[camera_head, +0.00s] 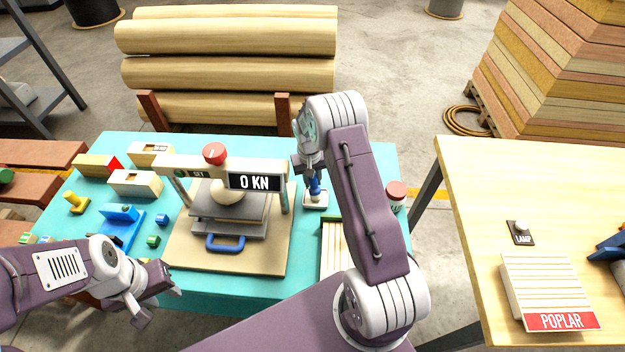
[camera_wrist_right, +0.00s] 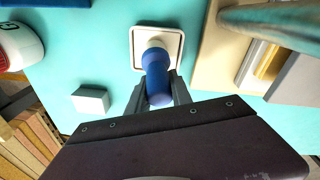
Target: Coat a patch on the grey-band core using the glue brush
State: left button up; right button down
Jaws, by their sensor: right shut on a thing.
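My right gripper (camera_wrist_right: 157,90) is shut on the blue handle of the glue brush (camera_wrist_right: 158,78). The brush stands in a white square dish (camera_wrist_right: 137,32) on the teal table; its bristles are hidden. In the head view the blue handle (camera_head: 315,187) and the dish (camera_head: 316,203) show beside the press, partly behind my right arm. My left gripper (camera_head: 160,297) is open and empty at the table's front left edge. I cannot make out a core with a grey band in either view.
A press (camera_head: 228,267) reading 0 KN stands on the teal table. A slatted pale stack (camera_head: 335,250) and a red-capped jar (camera_head: 396,197) lie right of it. Wooden boxes (camera_head: 135,183) and a blue fixture (camera_head: 120,228) are left. A wooden table (camera_head: 470,230) stands at right.

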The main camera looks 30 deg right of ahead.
notch_tip(320, 180, up, 7)
jog(key=p, duration=0.5)
jog(key=shift+p, duration=0.35)
dwell(0.4)
